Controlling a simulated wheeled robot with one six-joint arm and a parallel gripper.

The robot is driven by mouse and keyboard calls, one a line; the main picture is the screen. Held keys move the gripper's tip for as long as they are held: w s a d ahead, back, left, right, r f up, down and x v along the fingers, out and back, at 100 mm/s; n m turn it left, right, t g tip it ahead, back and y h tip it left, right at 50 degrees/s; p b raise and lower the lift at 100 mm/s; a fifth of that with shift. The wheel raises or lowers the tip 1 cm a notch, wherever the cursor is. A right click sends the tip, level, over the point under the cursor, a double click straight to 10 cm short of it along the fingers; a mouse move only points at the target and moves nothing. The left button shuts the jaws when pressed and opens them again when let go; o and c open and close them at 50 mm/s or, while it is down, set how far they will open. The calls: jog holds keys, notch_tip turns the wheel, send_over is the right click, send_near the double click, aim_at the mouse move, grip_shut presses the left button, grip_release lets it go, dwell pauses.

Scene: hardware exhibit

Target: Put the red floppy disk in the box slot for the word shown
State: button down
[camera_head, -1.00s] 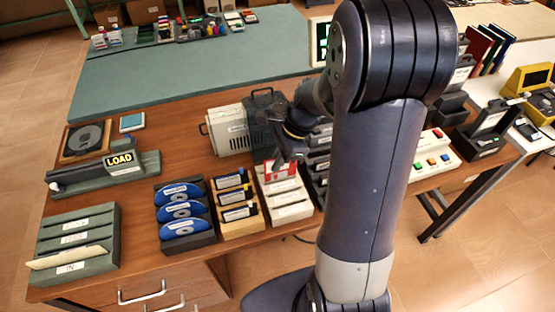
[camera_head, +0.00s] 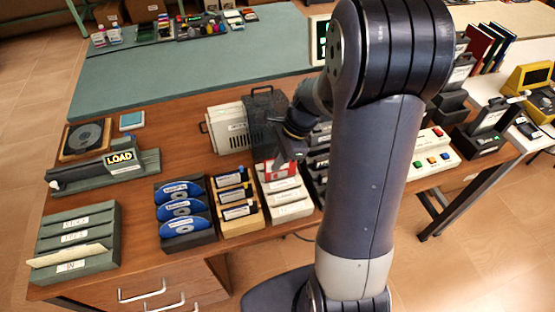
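The red floppy disk (camera_head: 288,171) with a white label is at the back end of a pale rack (camera_head: 291,211), above its white items. My gripper (camera_head: 281,164) points down right at the disk and covers part of it. I cannot tell whether its fingers are open or shut on the disk. A sign reading LOAD (camera_head: 121,158) stands on a grey-green device at the left. A screen with green characters (camera_head: 321,42) is at the back, partly hidden by my arm. A green slotted box (camera_head: 105,256) with white labels is at the front left; a cream folder is in it.
A rack of blue discs (camera_head: 183,209) and a wooden rack (camera_head: 240,222) stand left of the pale rack. A beige case (camera_head: 229,129) and a dark handled case (camera_head: 262,110) are behind. A button panel (camera_head: 435,155) is at right. Bare wood lies behind the blue discs.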

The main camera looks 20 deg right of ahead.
aim_at(272, 179)
jog(key=shift+f, duration=0.2)
jog(key=shift+f+b, duration=1.3)
jog(key=shift+f, duration=0.55)
jog(key=c, duration=1.6)
grip_release()
jog(key=shift+r, duration=0.1)
notch_tip(272, 179, up, 8)
jog(key=p, duration=0.7)
